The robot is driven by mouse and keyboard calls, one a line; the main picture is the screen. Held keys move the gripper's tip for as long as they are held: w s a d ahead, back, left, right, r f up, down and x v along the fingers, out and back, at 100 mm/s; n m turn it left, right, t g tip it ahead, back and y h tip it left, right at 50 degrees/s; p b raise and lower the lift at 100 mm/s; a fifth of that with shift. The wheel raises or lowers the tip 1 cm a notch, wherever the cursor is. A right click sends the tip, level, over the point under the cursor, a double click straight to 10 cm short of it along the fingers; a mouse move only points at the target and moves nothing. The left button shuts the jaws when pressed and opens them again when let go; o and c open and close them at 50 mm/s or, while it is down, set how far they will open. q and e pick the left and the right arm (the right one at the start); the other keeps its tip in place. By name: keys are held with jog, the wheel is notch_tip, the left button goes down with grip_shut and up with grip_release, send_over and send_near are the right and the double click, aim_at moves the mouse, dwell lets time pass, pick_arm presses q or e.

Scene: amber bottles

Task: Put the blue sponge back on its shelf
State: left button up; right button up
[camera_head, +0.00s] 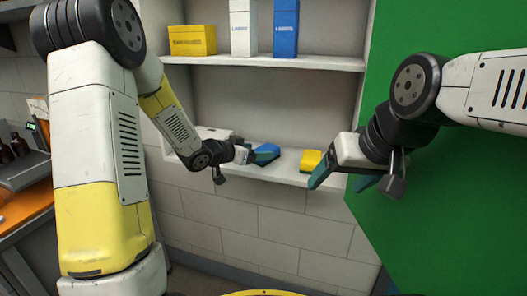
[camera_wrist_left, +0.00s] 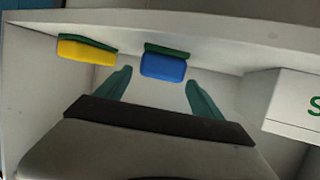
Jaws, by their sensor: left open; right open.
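The blue sponge (camera_head: 266,153), with a dark green side, lies on the lower white shelf (camera_head: 290,180). In the left wrist view the blue sponge (camera_wrist_left: 163,66) sits just ahead of the fingertips, roughly centred between them. My left gripper (camera_head: 254,155) is open and empty at the sponge's left side in the head view; its two teal fingers (camera_wrist_left: 158,80) show apart in the wrist view. I cannot tell whether they touch the sponge. My right gripper (camera_head: 338,186) is open and empty in front of the lower shelf's right end, near the yellow sponge (camera_head: 311,160).
The yellow sponge (camera_wrist_left: 86,52) lies left of the blue one in the wrist view. A white box with green lettering (camera_wrist_left: 295,105) stands at the right there. The upper shelf holds yellow (camera_head: 192,41), white (camera_head: 243,27) and blue (camera_head: 286,28) boxes. A green panel (camera_head: 440,190) bounds the right.

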pick_arm(q)
jog(key=s+a+r+n+y, duration=0.35)
jog(key=s+a+r, duration=0.2)
jog(key=a, duration=0.25)
jog(key=s+a+r+n+y, duration=0.2)
jog(key=s+a+r+y, duration=0.3)
jog(key=s+a, duration=0.2)
jog(key=s+d+n+g, duration=0.1)
jog(key=s+d+g, duration=0.1)
jog(key=s, duration=0.8)
jog(key=s+d+n+g+h, duration=0.1)
jog(key=s+g, duration=0.1)
jog(key=s, duration=0.8)
jog(key=shift+d+f, duration=0.15)
jog(key=shift+d, duration=0.2)
jog(key=shift+s+h, duration=0.1)
jog(key=shift+h, duration=0.15)
